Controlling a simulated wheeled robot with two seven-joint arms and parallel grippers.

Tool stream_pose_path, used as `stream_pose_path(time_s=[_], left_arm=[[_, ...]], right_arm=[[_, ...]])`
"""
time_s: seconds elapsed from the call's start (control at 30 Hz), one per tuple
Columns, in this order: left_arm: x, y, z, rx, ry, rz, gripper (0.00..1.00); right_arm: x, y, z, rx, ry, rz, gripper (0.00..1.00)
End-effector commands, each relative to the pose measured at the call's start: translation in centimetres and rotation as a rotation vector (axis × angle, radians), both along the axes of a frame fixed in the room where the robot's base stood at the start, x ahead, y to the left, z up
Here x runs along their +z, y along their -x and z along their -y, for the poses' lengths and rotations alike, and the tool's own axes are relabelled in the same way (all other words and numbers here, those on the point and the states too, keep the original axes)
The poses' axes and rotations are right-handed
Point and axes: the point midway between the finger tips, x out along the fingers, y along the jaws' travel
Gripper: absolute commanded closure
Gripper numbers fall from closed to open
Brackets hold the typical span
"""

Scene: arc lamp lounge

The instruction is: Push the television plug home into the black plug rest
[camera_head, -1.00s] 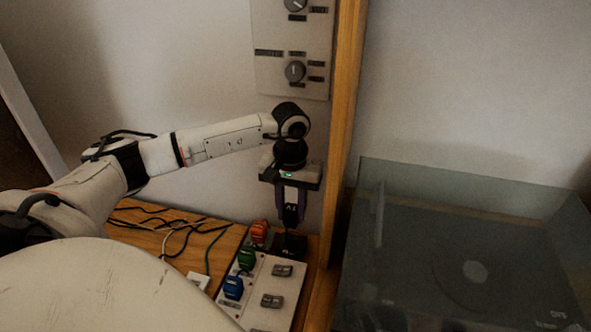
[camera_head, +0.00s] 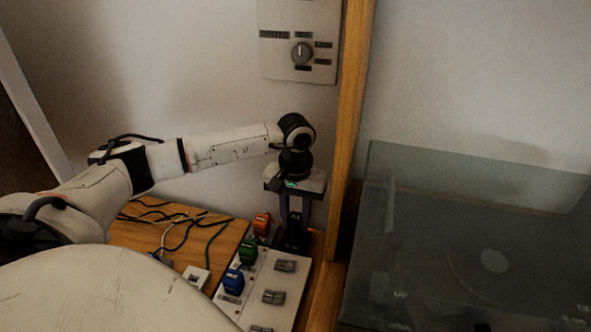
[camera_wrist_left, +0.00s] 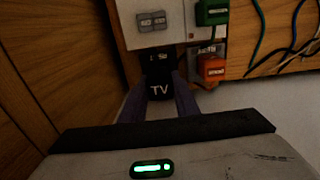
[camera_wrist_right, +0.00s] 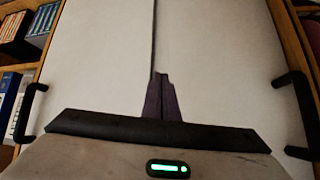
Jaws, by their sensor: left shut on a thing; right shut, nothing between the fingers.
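The black television plug (camera_wrist_left: 160,88), marked TV, is between the fingers of my left gripper (camera_wrist_left: 160,95), which is shut on it. In the head view my left gripper (camera_head: 295,238) points down at the far end of the white socket board, with the dark plug (camera_head: 294,243) at its tips. The black plug rest (camera_wrist_left: 158,60) shows only in part, just beyond the plug in the left wrist view. I cannot tell how deep the plug sits in it. My right gripper (camera_wrist_right: 160,78) is shut and empty, seen only in its wrist view.
Orange (camera_head: 262,224), green (camera_head: 248,251) and blue (camera_head: 234,281) plugs line the left of the white board (camera_head: 262,305). Loose cables (camera_head: 180,225) lie on the wood to the left. A wooden post (camera_head: 350,130) and a glass-covered turntable (camera_head: 470,250) stand to the right.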

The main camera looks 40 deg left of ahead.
Motion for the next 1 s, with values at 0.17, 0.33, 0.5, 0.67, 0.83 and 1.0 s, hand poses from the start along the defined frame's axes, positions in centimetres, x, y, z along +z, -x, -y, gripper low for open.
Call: stream_pose_path(time_s=[0.17,0.33,0.5,0.67,0.83,1.0], left_arm=[[-0.22,0.0,0.01,0.0,0.0,0.0,0.97],[-0.2,0.0,0.0,0.0,0.0,0.0,0.97],[-0.2,0.0,0.0,0.0,0.0,0.0,0.97],[-0.25,-0.01,0.0,0.0,0.0,0.0,0.97],[-0.21,0.02,0.0,0.0,0.0,-0.001,0.97],[-0.19,0.01,0.0,0.0,0.0,0.0,0.97]], right_arm=[[-0.52,0.65,0.1,0.001,0.002,-0.015,1.0],[-0.56,0.77,0.14,0.001,0.003,-0.017,1.0],[-0.54,0.72,0.16,0.001,0.004,-0.016,1.0],[-0.65,0.56,0.17,0.001,0.003,-0.013,1.0],[-0.54,0.34,0.17,0.001,0.003,-0.008,1.0],[-0.51,0.29,0.17,0.001,0.004,-0.007,1.0]])
